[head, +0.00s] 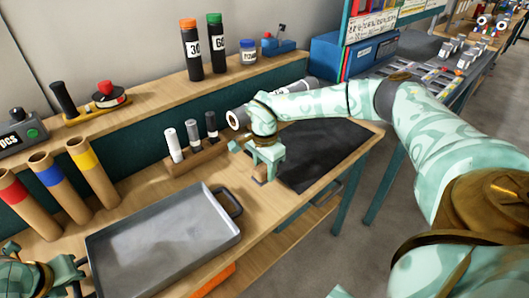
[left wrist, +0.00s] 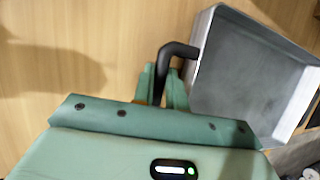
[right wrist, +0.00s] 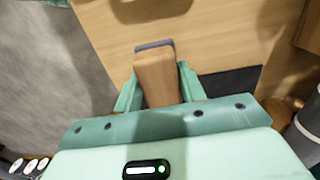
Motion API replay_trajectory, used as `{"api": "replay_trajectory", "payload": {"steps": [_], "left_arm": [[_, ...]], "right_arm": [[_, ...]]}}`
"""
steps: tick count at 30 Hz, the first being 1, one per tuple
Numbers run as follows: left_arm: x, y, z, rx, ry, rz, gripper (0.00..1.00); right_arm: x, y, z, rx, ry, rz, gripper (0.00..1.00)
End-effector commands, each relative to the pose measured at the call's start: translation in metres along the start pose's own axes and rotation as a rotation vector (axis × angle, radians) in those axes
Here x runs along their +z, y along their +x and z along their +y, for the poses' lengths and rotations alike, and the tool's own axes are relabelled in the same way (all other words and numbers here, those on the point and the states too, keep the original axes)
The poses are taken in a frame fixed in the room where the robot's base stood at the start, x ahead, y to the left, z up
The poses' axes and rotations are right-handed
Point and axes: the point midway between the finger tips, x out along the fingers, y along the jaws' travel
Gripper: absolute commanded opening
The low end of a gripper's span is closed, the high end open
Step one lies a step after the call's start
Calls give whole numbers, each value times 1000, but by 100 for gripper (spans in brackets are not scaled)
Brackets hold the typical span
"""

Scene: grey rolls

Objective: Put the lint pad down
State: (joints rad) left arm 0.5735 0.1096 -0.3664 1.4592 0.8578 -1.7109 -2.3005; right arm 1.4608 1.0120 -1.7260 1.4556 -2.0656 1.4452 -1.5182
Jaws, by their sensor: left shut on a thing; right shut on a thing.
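The lint pad (right wrist: 157,80) is a wooden block with a grey strip along its far end. My right gripper (right wrist: 157,90) is shut on it. In the head view the right gripper (head: 265,158) points down over the bench, between the tray and the dark mat, with the pad (head: 260,174) partly hidden in its jaws. I cannot tell whether the pad touches the bench. My left gripper (left wrist: 165,90) is shut on the black handle (left wrist: 178,50) of the grey metal tray (left wrist: 205,60). In the head view the left gripper (head: 75,270) is at the tray's left end.
The tray (head: 160,200) lies near the bench's front edge. A dark mat (head: 325,150) lies to the right. A wooden rack (head: 195,158) with several markers stands behind the tray. Several cardboard tubes (head: 92,172) are at left. Bare wood (head: 265,205) shows between tray and mat.

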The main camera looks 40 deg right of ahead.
Motion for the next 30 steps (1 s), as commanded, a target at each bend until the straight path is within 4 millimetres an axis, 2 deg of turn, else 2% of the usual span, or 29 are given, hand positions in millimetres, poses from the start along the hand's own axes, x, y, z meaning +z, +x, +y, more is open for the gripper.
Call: {"api": "replay_trajectory", "payload": {"steps": [12,22,23,24,25,30], "left_arm": [[0,0,0,-1,-1,-1,0],[0,0,0,-1,-1,0,0],[0,0,0,-1,-1,0,0],[0,0,0,-1,-1,0,0],[0,0,0,-1,0,0,0],[0,0,0,-1,0,0,0]], "right_arm": [[0,52,0,0,0,1,11],[0,54,0,-1,0,0,11],[0,54,0,-1,0,0,46],[0,54,-1,-1,0,0,57],[0,54,0,-1,0,0,62],[0,54,0,-1,0,0,62]]}}
